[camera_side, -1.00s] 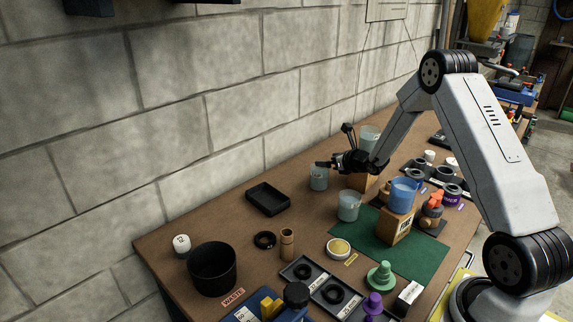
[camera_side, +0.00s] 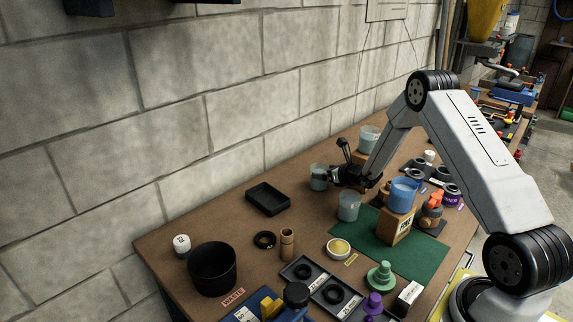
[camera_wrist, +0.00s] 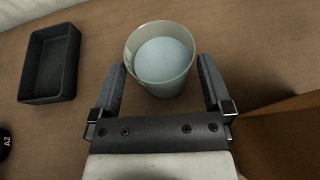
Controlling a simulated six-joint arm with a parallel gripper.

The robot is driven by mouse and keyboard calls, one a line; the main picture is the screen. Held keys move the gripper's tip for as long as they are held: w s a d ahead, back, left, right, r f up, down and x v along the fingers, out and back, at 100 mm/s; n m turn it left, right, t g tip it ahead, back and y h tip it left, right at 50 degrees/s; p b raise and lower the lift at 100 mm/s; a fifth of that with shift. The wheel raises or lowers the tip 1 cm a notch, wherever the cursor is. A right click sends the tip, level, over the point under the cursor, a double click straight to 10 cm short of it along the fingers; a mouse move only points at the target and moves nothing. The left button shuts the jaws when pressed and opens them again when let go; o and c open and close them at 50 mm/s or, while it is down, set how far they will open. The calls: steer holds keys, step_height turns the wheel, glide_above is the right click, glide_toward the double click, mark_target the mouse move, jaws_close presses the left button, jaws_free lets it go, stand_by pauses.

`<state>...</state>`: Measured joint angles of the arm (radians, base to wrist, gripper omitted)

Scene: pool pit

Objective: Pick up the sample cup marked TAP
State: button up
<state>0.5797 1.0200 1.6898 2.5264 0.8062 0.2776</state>
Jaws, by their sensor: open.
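A translucent cup of pale blue liquid (camera_wrist: 162,58) stands upright on the brown bench, with its far part beyond the fingertips in the wrist view. It also shows at my gripper in the side view (camera_side: 318,176). My gripper (camera_wrist: 160,72) is open, with one finger on each side of the cup. I cannot tell whether either finger touches it. No TAP mark is readable on this cup. A similar cup (camera_side: 348,206) stands nearer the green mat, and another (camera_side: 369,138) stands on a wooden block behind my gripper.
An empty black tray (camera_wrist: 49,64) lies to the left of the cup. A wooden block (camera_wrist: 284,138) is close at the right. A blue cup (camera_side: 403,193) stands on a block on the green mat (camera_side: 425,252). A black bin (camera_side: 212,268) is at front left.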

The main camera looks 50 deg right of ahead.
mark_target(319, 171)
steer(key=shift+x, duration=1.85)
steer(key=shift+c, duration=0.2)
steer(key=c, duration=1)
